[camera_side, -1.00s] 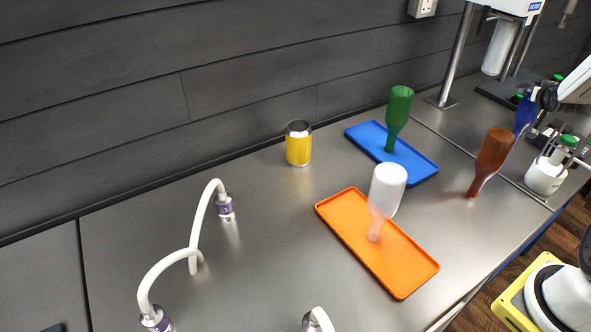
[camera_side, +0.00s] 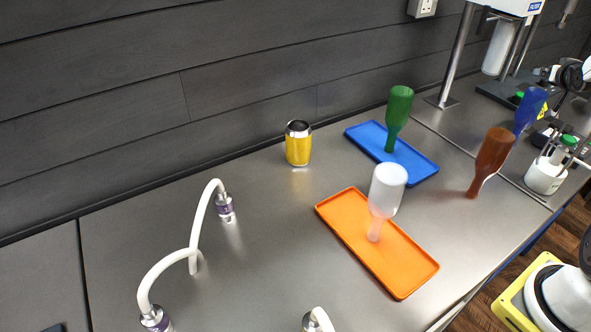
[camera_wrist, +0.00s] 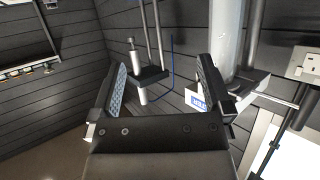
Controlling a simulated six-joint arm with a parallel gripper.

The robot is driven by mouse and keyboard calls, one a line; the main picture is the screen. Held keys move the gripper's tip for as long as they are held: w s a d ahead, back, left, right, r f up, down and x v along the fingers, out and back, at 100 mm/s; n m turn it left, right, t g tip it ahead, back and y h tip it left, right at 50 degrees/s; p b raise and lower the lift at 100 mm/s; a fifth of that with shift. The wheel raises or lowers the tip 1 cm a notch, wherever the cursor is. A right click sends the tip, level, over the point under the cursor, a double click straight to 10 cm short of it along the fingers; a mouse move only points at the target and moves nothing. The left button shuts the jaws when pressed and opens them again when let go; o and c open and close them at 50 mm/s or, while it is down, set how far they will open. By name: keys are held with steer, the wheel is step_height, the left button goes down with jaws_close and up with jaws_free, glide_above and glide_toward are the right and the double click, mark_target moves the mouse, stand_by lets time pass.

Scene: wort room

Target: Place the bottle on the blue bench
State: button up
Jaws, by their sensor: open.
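A blue tray (camera_side: 363,139) lies on the grey metal bench, with a green bottle (camera_side: 399,104) standing neck-down on it. An orange tray (camera_side: 398,264) nearer the camera carries a frosted clear bottle (camera_side: 387,187), also neck-down. A brown bottle (camera_side: 492,156) stands neck-down on bare metal to the right. A blue bottle (camera_side: 530,106) with a yellow mark is behind it; its lower end is partly hidden. My gripper (camera_wrist: 160,70) is open and empty in the wrist view, facing the wall and stand. In the side view it is at the right edge (camera_side: 556,75), above the blue bottle.
A yellow can (camera_side: 298,146) stands near the wall. White curved pipes (camera_side: 196,228) rise at front left. A white pot (camera_side: 545,176) with green-capped items stands at the right edge. A metal-post stand (camera_side: 452,60) is at the back.

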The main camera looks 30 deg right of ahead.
steer(key=shift+r, duration=0.55)
steer(key=w+a+f+n+y, duration=0.1)
steer(key=w+a+f+y, duration=0.15)
steer(key=w+a, duration=0.6)
steer(key=w+a+f+n+y, duration=0.2)
steer(key=w+a+y, duration=0.15)
steer(key=a, duration=1.05)
steer(key=s+a+f+n+g+y, duration=0.2)
steer(key=s+a, duration=0.5)
steer(key=a, duration=0.5)
steer(key=s+a+f+n+g+y, duration=0.2)
steer(key=s+a+f+n+g, duration=0.2)
steer(key=a, duration=0.9)
steer(key=s+f+n, duration=0.1)
steer(key=s+f, duration=0.2)
steer(key=s, duration=0.1)
steer(key=shift+y, duration=0.3)
steer(key=shift+c, duration=0.2)
steer(key=c, duration=0.3)
